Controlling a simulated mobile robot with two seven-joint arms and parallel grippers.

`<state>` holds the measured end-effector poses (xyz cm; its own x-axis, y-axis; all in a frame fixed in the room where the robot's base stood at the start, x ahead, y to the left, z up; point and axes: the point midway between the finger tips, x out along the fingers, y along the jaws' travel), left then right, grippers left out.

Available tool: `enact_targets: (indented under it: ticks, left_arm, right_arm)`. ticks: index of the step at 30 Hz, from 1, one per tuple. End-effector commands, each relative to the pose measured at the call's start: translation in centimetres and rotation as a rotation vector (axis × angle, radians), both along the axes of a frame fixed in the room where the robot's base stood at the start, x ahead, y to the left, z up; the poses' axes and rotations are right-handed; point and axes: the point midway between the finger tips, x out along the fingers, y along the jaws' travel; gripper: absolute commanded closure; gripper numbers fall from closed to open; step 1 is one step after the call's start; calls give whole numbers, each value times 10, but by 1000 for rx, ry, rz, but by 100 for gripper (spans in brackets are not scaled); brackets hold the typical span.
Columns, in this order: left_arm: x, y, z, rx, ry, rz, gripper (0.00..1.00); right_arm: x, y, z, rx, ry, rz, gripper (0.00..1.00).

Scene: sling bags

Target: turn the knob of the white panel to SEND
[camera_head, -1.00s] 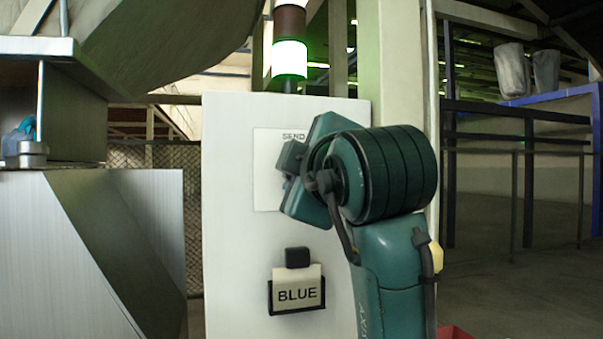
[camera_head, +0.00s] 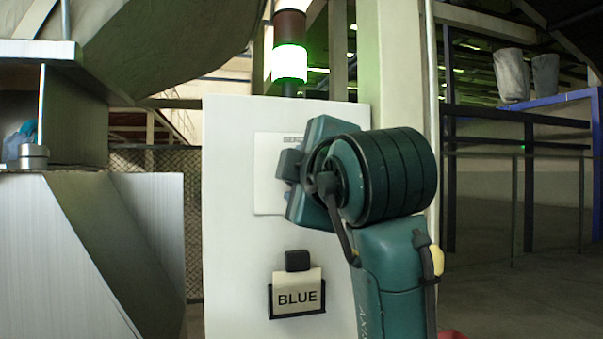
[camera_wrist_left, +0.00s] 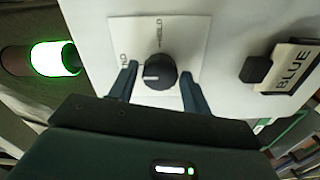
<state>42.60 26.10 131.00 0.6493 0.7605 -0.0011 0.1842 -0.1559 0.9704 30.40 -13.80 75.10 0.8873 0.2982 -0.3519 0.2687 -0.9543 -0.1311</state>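The white panel (camera_head: 232,230) stands upright in the middle of the head view. Its black knob (camera_wrist_left: 160,72) sits on a white plate (camera_wrist_left: 185,38) and shows in the left wrist view; my gripper hides it in the head view. The knob's white pointer mark points left in the wrist view, toward the partly covered SEND label (camera_wrist_left: 123,57). The HOLD label (camera_wrist_left: 158,33) is at the plate's top there. My left gripper (camera_wrist_left: 158,84) is open, one finger on each side of the knob with small visible gaps. My right gripper is not in view.
A card reading BLUE (camera_head: 297,297) sits in a black holder below the knob plate. A signal lamp (camera_head: 289,63) glows green above the panel. A metal machine (camera_head: 60,250) stands at the left. Dark railings (camera_head: 515,200) stand at the right.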

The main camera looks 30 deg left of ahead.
Motion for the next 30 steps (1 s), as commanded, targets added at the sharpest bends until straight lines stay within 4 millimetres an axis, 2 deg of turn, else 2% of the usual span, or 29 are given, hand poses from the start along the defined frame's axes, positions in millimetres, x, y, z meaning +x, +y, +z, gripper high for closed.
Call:
enact_targets:
  ticks: [4, 14, 20, 28, 29, 30]
  left_arm:
    - [0, 0, 0, 1, 0, 0, 41]
    - [-5, -6, 1, 4, -1, -1, 41]
    - [-28, -33, 1, 5, -3, 0, 41]
    - [-72, -84, 1, 4, -5, 0, 41]
    - [-72, -85, 7, 4, 1, 0, 41]
    - [-73, -87, 8, 4, 3, 1, 41]
  right_arm:
    - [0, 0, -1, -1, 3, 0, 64]
    - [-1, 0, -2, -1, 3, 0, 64]
    - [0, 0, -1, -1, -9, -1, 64]
    - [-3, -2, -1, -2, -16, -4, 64]
    - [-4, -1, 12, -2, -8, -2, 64]
    - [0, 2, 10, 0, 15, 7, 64]
